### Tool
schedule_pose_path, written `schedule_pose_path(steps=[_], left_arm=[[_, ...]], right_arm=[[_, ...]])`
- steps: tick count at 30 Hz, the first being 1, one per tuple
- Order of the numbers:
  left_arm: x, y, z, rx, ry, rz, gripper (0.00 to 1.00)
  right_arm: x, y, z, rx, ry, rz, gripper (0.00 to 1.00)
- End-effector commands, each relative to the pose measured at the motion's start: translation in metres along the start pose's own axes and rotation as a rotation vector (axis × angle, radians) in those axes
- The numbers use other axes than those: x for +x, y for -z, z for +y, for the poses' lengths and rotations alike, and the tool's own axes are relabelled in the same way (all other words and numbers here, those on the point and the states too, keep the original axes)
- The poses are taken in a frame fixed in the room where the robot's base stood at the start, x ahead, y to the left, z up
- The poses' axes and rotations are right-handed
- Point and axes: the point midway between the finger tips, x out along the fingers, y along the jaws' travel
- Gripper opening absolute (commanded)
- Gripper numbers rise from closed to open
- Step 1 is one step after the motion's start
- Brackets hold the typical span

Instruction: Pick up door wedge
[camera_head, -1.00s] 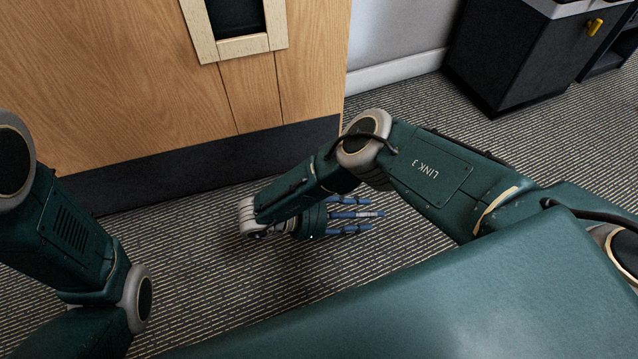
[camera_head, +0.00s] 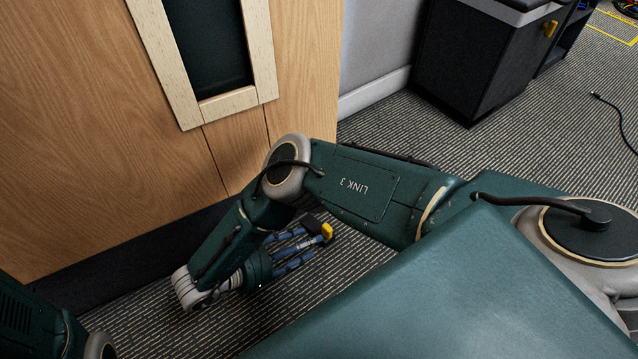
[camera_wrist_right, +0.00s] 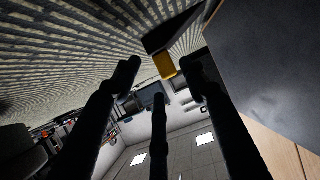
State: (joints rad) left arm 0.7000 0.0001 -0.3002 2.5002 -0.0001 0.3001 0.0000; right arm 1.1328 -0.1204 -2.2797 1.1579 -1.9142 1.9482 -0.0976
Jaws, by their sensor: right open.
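The door wedge (camera_head: 327,230) is a small dark piece with a yellow end on the carpet near the wooden door, partly hidden by my right arm and fingers. In the right wrist view, the wedge's yellow end (camera_wrist_right: 165,66) shows between the tips of two fingers, with its dark body beyond. My right gripper (camera_head: 316,244) is low over the floor, its blue-grey fingers open and pointing at the wedge. The open fingers (camera_wrist_right: 160,76) hold nothing; I cannot tell whether they touch the wedge. My left arm shows at the lower left, its gripper out of frame.
The wooden door (camera_head: 90,120) with a dark kick plate stands close beside my right gripper. A dark cabinet (camera_head: 465,60) with a yellow handle stands at the back. A black cable (camera_head: 612,115) lies on the carpet at right. Carpet between cabinet and arm is clear.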

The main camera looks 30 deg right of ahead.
Motion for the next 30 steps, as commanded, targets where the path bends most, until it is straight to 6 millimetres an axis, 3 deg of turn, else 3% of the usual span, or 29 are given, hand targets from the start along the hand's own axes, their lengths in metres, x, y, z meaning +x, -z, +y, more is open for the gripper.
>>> schedule_pose_path(steps=[15,25,30], left_arm=[[-0.038,0.014,0.008,0.0,0.0,0.001,0.4],[-0.039,0.014,0.008,0.0,-0.001,0.001,0.4],[-0.039,0.014,0.008,0.0,-0.001,0.001,0.4]], right_arm=[[0.057,-0.001,0.003,0.002,-0.002,0.0,0.44],[0.063,0.003,0.004,0.001,-0.001,0.0,0.44],[0.063,0.003,0.004,0.001,-0.001,0.0,0.12]])
